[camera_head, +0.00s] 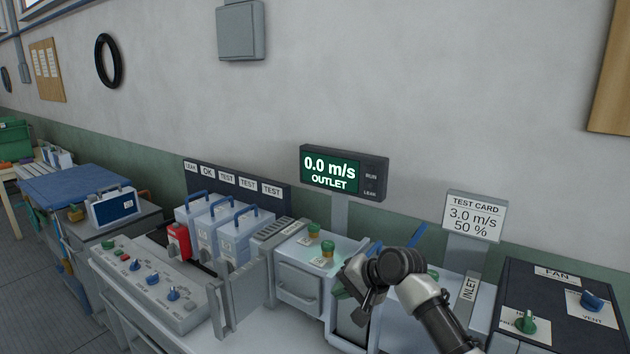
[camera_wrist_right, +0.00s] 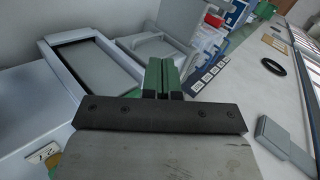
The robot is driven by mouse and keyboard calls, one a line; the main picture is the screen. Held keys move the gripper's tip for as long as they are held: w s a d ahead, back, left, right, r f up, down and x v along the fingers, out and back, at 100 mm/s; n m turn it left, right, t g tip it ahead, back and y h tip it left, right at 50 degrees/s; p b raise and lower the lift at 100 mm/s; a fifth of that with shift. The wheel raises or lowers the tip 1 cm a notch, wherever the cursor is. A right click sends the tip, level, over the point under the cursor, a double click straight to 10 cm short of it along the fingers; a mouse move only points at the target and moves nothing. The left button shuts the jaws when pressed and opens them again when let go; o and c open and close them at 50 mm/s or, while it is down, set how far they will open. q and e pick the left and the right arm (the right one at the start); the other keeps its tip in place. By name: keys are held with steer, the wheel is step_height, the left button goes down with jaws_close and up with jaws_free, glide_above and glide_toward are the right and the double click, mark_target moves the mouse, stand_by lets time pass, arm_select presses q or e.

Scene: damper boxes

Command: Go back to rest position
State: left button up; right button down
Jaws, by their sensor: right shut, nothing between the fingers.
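My right gripper (camera_head: 344,288) is over the front of the bench, at the box bay below the outlet display. Its arm comes in from the lower right. In the right wrist view its two green-tipped fingers (camera_wrist_right: 161,76) are together with nothing between them. They point toward a grey open-framed part, and I cannot tell whether they touch anything. Part of the bay behind the gripper is hidden by it. My left gripper is not in view.
The outlet display (camera_head: 343,172) reads 0.0 m/s. A test card (camera_head: 473,217) stands to its right. The fan panel (camera_head: 549,300) is at far right. A control panel (camera_head: 150,285), a red box (camera_head: 179,240) and blue-handled boxes (camera_head: 231,232) are left. A grey door (camera_head: 245,293) stands upright.

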steer(key=s+d+f+n+h, duration=0.1)
steer(key=s+d+f+n, duration=0.1)
steer(key=s+f, duration=0.7)
steer(key=s+d+f+n+h, duration=0.2)
steer(key=s+f, duration=0.5)
steer(key=s, duration=0.3)
steer(key=s+d+n+g+h, duration=0.15)
steer(key=s+d, duration=0.45)
steer(key=s, duration=0.6)
steer(key=s+d+n+h, duration=0.25)
steer(key=s+d, duration=0.25)
steer(key=s, duration=0.7)
step_height(320, 180, down, 30)
steer(key=s+g+b, duration=0.1)
steer(key=g+b, duration=0.1)
steer(key=b, duration=0.1)
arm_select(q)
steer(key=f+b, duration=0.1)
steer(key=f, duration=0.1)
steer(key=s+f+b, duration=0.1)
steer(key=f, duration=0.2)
arm_select(e)
steer(key=s+d+f+h, duration=0.1)
steer(key=s+d+f, duration=0.2)
steer(key=s+f, duration=1.3)
steer(key=shift+f+m+g, duration=0.3)
steer(key=shift+f+g, duration=0.05)
steer(key=shift+f, duration=0.2)
